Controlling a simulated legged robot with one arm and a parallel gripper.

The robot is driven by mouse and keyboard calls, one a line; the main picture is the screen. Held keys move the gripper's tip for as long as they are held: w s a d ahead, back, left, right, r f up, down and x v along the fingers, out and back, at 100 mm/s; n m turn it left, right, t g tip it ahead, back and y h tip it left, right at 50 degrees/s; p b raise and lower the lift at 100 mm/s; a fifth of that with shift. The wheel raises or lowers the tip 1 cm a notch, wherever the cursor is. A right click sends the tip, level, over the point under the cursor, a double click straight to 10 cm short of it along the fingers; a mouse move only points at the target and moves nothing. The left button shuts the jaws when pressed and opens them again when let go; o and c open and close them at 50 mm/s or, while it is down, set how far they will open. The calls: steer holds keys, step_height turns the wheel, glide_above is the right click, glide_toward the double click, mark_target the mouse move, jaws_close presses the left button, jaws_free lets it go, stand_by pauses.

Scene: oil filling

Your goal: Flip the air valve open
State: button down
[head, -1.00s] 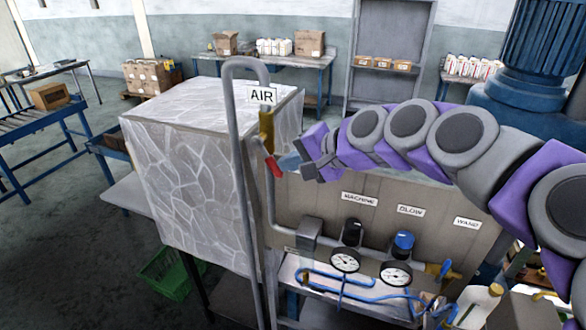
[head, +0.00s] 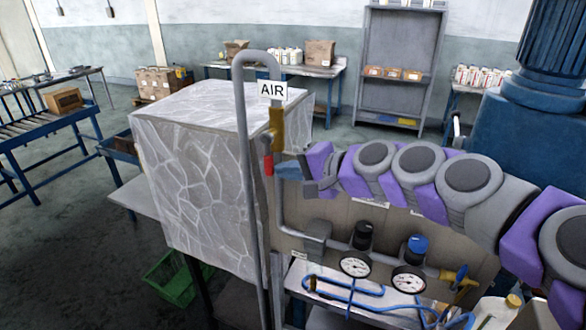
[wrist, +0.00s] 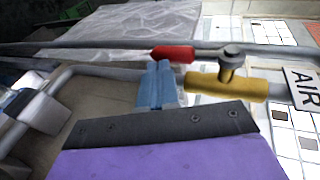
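The air valve has a brass body (head: 277,128) on a grey pipe below the AIR sign (head: 272,90). Its red handle (head: 268,165) hangs about straight down in the head view. In the wrist view the brass body (wrist: 228,88) lies right of centre, and the red handle (wrist: 172,53) points left from the grey pivot. My gripper (head: 285,169) is beside the handle, on its right in the head view. In the wrist view its blue fingers (wrist: 160,72) are together, with nothing seen between them. Their tips are at or very near the handle; contact is unclear.
A bent grey pipe (head: 240,130) rises just left of the valve, beside a large stone-patterned box (head: 200,165). Below my arm are gauges (head: 355,266), knobs and blue hoses on a panel. A blue machine (head: 500,135) stands at right.

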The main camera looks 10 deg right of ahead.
steer(key=shift+a+f, duration=0.15)
stand_by(0.6)
steer(key=shift+f, duration=0.1)
